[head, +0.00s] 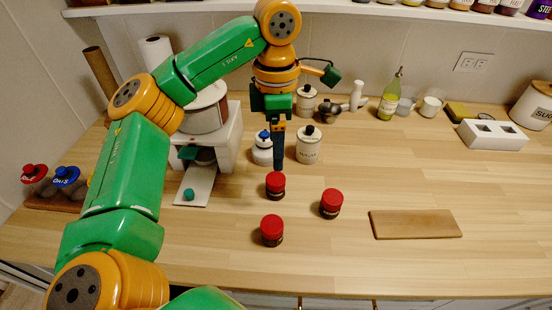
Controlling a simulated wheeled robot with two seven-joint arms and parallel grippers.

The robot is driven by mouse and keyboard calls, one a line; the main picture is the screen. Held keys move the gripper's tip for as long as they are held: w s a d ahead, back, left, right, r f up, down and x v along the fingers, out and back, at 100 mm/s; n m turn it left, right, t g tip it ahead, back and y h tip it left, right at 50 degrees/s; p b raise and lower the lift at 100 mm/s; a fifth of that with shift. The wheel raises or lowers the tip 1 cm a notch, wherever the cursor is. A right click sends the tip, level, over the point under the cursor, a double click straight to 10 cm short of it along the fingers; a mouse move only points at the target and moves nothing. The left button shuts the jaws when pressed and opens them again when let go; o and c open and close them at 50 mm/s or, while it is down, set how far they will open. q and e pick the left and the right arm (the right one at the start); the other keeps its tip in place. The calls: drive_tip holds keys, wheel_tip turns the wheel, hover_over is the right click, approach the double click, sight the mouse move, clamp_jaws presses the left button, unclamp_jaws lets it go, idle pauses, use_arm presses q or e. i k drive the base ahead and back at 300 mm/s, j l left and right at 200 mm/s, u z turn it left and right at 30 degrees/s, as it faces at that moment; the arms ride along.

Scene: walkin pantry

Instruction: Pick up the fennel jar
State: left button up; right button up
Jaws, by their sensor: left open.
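Three small dark jars with red lids stand on the wooden counter: one in the middle (275,186), one to its right (331,203) and one nearer the front (272,230). Their labels are too small to read, so I cannot tell which is the fennel jar. My left gripper (279,166) points down just behind the middle jar in the head view, its fingers seen nearly edge-on. It is open, and nothing shows between the fingers. My right gripper is not in view.
White canisters (308,150) stand close behind and right of my left gripper. A white dispenser (222,140) is to its left. A flat wooden board (415,224) lies at the right. A green bottle (390,97) stands at the back. The front counter is mostly clear.

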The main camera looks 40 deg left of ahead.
sight(332, 201)
drive_tip(key=k, duration=1.5)
